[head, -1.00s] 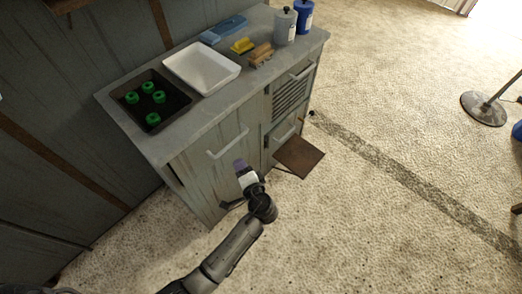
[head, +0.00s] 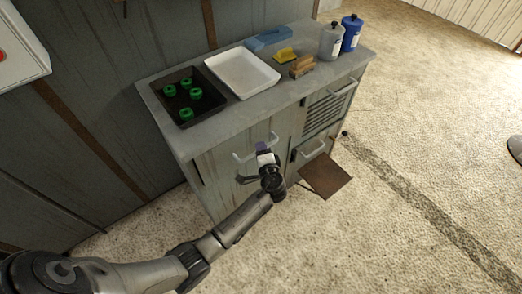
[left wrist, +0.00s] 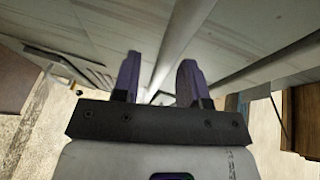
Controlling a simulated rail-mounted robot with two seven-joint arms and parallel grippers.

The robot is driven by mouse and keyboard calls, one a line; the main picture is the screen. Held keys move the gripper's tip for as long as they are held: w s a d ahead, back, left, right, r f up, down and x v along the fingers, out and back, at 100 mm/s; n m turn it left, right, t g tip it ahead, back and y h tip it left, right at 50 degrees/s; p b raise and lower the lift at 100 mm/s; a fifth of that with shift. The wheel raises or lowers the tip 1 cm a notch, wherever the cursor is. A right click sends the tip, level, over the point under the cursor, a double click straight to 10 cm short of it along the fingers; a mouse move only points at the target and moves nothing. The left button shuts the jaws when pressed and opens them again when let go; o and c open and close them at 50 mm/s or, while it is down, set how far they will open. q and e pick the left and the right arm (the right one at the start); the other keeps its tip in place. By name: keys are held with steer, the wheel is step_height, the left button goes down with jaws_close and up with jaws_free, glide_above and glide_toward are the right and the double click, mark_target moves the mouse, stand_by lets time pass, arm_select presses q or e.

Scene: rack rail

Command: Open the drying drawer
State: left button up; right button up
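The grey cabinet (head: 225,165) has a wide plain left front with a pale bar handle (head: 243,157). At its right are a slatted front (head: 325,112) with a handle (head: 343,88) and a lower front with another handle (head: 315,149). No label shows which is the drying drawer. My left gripper (head: 262,147) is at the wide front's handle and covers part of it. In the left wrist view its two purple fingers (left wrist: 159,80) are apart, and a pale bar (left wrist: 178,45) runs between or just beyond them. I cannot tell if they touch it. My right gripper is out of view.
A brown panel (head: 326,176) juts out low at the cabinet's right. On top are a black tray (head: 172,103) with green pieces, a white tray (head: 258,88), a yellow item (head: 285,55), a brush (head: 302,67) and two bottles (head: 331,42). The floor in front is open.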

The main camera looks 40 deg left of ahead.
arm_select(q)
steer(key=shift+w+a+f, duration=0.1)
steer(key=shift+w+a, duration=0.25)
steer(key=shift+a, duration=0.15)
jaws_close()
stand_by(0.3)
